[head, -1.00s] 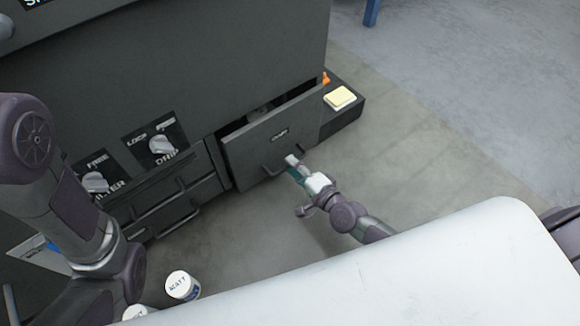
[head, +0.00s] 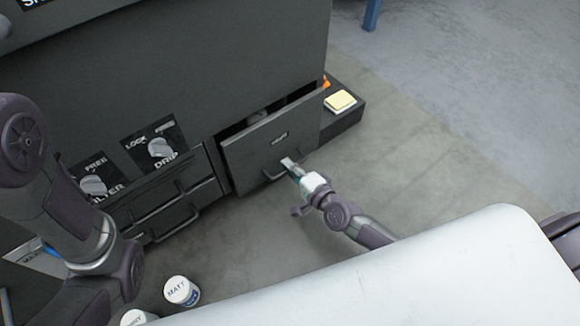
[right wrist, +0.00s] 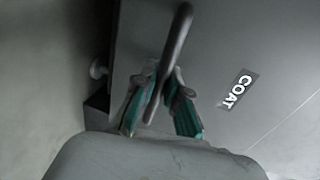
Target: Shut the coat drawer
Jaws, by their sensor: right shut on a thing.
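The coat drawer (head: 255,150) stands partly open at the right end of the dark cabinet, with a dark gap behind its front panel. Its COAT label reads clearly in the right wrist view (right wrist: 237,89). My right gripper (head: 289,164) is at the drawer's bar handle (head: 270,174). In the right wrist view the handle (right wrist: 175,48) passes between the teal-padded fingers, which are shut on it. My left arm shows at the left, but its gripper is not in view.
Drawers (head: 165,208) with handles lie left of the coat drawer, below two knobs (head: 160,147) marked FREE and LOCK. A yellow block (head: 340,100) sits on a dark ledge to the right. A MATT jar (head: 181,290) stands at the bottom. Floor around my right arm is clear.

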